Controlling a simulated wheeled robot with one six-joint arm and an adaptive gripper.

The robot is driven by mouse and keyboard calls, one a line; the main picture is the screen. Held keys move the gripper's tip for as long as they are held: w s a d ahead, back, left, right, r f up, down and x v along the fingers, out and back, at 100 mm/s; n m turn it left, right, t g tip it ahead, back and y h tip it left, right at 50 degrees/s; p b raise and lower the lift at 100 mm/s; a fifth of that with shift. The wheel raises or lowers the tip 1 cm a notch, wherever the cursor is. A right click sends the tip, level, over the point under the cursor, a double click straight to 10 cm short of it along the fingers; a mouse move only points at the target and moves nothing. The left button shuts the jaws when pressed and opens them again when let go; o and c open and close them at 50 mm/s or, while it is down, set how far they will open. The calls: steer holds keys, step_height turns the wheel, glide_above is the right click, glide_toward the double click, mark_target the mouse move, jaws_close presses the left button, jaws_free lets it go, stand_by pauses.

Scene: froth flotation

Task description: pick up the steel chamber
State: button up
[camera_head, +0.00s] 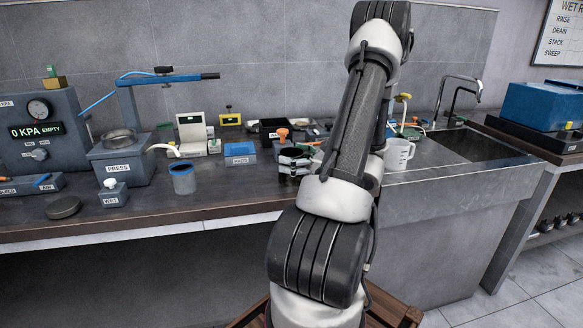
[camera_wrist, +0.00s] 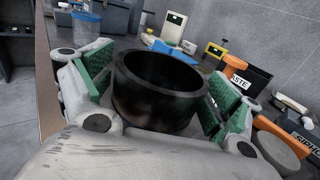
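A dark steel chamber (camera_wrist: 158,98), an open-topped round cylinder, stands upright in the middle of the wrist view. The green-padded fingers of my gripper (camera_wrist: 160,90) lie on both sides of it, very close to its wall. I cannot tell whether both pads press on it or a thin gap is left. In the head view my gripper (camera_head: 293,163) is low over the bench, left of my forearm, and the chamber is mostly hidden there. Whether the chamber rests on the bench cannot be seen.
The bench (camera_head: 230,200) is bare in front. A blue-rimmed cup (camera_head: 184,180) and a press (camera_head: 122,160) stand to the left. A blue tray (camera_head: 240,150) and a black waste box (camera_head: 270,130) are behind. A white mug (camera_head: 398,155) stands right, beside the sink (camera_head: 460,150).

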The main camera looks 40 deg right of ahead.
steer(key=c, duration=1.2)
steer(key=shift+r, duration=0.1)
steer(key=shift+c, duration=0.2)
